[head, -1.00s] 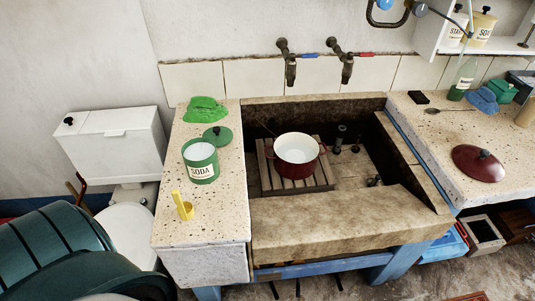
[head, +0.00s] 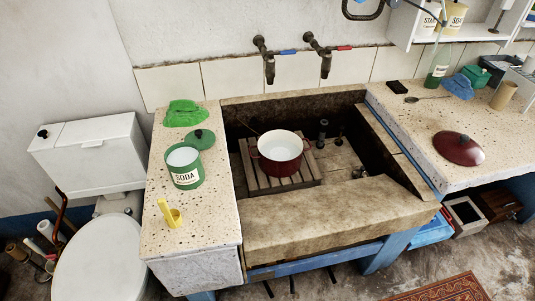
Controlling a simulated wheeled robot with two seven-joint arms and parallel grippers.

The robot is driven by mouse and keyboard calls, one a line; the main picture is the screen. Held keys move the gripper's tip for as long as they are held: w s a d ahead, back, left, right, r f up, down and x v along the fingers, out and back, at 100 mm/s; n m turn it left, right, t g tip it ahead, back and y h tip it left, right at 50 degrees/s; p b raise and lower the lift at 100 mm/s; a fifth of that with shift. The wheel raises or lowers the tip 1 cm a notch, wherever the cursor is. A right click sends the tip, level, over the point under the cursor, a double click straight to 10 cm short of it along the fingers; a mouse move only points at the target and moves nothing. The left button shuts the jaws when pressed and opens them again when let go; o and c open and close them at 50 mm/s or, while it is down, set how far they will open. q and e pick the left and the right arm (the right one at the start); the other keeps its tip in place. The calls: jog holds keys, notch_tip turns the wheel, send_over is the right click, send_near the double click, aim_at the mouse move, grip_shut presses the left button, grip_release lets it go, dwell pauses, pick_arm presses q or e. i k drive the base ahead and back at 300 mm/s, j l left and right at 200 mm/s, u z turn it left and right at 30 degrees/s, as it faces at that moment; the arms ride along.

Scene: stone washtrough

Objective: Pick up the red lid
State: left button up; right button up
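The red lid (head: 458,149), dark red and domed with a small dark knob, lies flat on the speckled right counter (head: 420,130), near its front edge. A red pot (head: 281,156) with a white inside stands on a wooden slatted rack (head: 254,181) in the stone trough, apart from the lid. Neither of my grippers shows in the head view.
A green SODA tin (head: 185,172), its green lid (head: 201,139), a yellow scoop (head: 169,212) and a green cloth (head: 184,113) are on the left counter. A spoon (head: 425,99), a blue cloth (head: 458,85) and a green bottle (head: 438,62) lie or stand behind the red lid. Counter around the lid is clear.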

aim_at(458, 148)
jog(key=l+u, duration=0.15)
jog(key=u, duration=0.45)
jog(key=l+u, duration=0.35)
jog(key=l, duration=0.2)
jog(key=l+u, duration=0.35)
jog(key=l, duration=0.65)
jog(key=k+l+u, duration=0.15)
jog(key=l, duration=0.3)
jog(key=k+l, duration=0.1)
jog(key=l, duration=0.3)
jog(key=l+u, duration=0.1)
jog(key=l, duration=0.3)
jog(key=k+l+u, duration=0.1)
jog(key=l, duration=0.3)
jog(key=k+l, duration=0.1)
jog(key=l, duration=0.3)
jog(key=k+l, duration=0.15)
jog(key=l, duration=0.25)
jog(key=k+l, duration=0.1)
jog(key=l, duration=0.25)
jog(key=k+l, duration=0.15)
jog(key=l, duration=0.25)
